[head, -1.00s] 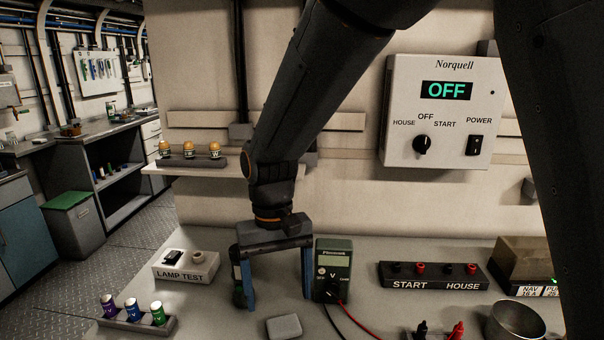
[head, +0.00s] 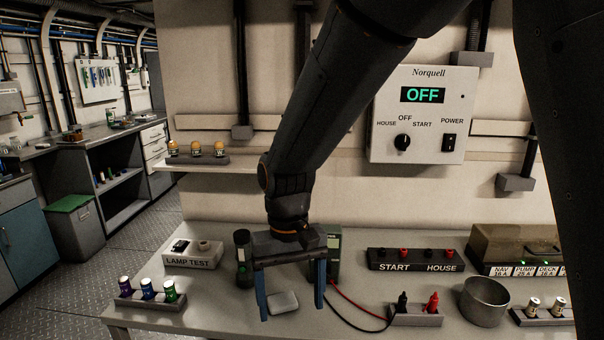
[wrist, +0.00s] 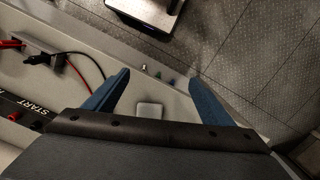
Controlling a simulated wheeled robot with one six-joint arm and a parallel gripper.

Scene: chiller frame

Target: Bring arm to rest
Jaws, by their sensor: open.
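My gripper (head: 291,292) hangs over the front of the bench (head: 225,318) with its two blue fingers spread wide and nothing between them. Behind and partly below it lies a small light grey block (head: 283,302), seen between the fingers. The block also shows between the fingers in the wrist view (wrist: 150,110). A dark cylinder, seemingly a torch (head: 243,258), stands just left of the gripper. The green multimeter (head: 333,262) stands behind it, partly hidden by my gripper.
A lamp test box (head: 192,254) and a rack of coloured cylinders (head: 150,301) are at left. The START/HOUSE terminal strip (head: 415,268), probe holder (head: 418,320) and metal bowl (head: 484,302) are at right. The wall panel (head: 420,115) reads OFF. A shelf (head: 215,163) holds several amber lamps.

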